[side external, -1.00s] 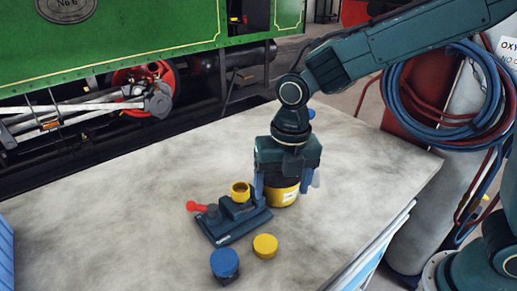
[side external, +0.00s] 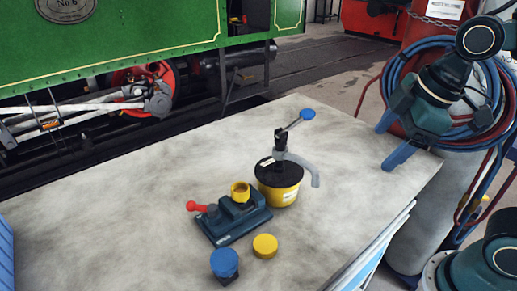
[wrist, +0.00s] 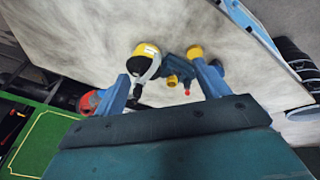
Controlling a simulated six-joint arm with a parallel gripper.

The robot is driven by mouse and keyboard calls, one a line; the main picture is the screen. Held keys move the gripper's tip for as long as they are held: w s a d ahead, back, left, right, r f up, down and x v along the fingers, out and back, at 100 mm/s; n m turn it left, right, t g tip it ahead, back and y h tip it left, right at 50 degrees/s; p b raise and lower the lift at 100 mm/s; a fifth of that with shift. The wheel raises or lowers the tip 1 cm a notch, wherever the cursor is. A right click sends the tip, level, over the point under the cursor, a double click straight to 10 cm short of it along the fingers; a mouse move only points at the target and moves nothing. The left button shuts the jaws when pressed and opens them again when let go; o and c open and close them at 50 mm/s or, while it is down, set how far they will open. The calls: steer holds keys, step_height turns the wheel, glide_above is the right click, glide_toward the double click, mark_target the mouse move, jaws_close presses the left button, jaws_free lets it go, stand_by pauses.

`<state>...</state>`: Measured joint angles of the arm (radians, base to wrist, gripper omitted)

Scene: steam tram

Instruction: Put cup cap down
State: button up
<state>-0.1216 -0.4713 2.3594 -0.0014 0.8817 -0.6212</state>
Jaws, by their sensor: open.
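A round yellow cap (side external: 265,246) lies on the table in front of the vise, and a blue round-topped piece (side external: 225,263) stands to its left. I cannot tell for sure which is the cup cap. A small yellow cup-like ring (side external: 240,192) sits on the dark blue vise (side external: 228,226), which has a red handle (side external: 197,206). My gripper (side external: 384,149) is open and empty above the table's right corner, well apart from these. In the wrist view the yellow cap (wrist: 195,51) shows between the fingers, and the blue piece is partly hidden behind the right finger.
A yellow pot (side external: 280,195) with a black top, a grey curved spout and a blue-knobbed lever (side external: 307,114) stands right behind the vise. A blue bin (side external: 5,255) is at the left edge. Hoses and a gas cylinder stand beyond the table's right corner. The left tabletop is clear.

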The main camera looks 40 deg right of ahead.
steer(key=s+d+m+t, duration=0.1)
steer(key=s+d+m, duration=0.2)
steer(key=s+m, duration=0.3)
steer(key=shift+m+h, duration=0.3)
steer(key=shift+m, duration=1)
steer(key=shift+w, duration=0.1)
